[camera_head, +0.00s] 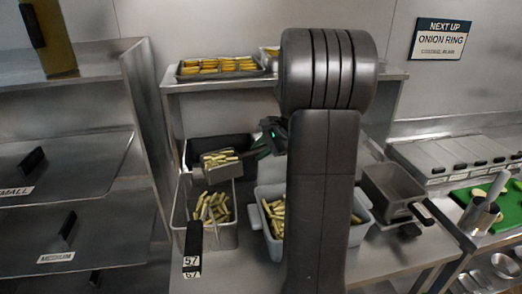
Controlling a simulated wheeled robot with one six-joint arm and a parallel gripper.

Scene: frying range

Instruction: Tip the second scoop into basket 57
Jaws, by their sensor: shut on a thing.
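Basket 57 (236,235) is a grey metal basket with a black handle at its front marked 57. Several pale yellow fries lie in it. My gripper (268,145) is shut and holds a metal scoop (226,172) that reaches out to the left. The scoop is loaded with fries (218,158) and shows over the back part of basket 57. Whether it is tilted is hard to tell. My arm covers part of the gripper and the grip on the handle.
A grey tub (263,192) with fries stands right of basket 57, partly behind my arm. Another basket (395,185) is further right. A tray of yellow pieces (220,74) is on the upper shelf. Shelves (60,225) stand at left. A green board (510,205) lies far right.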

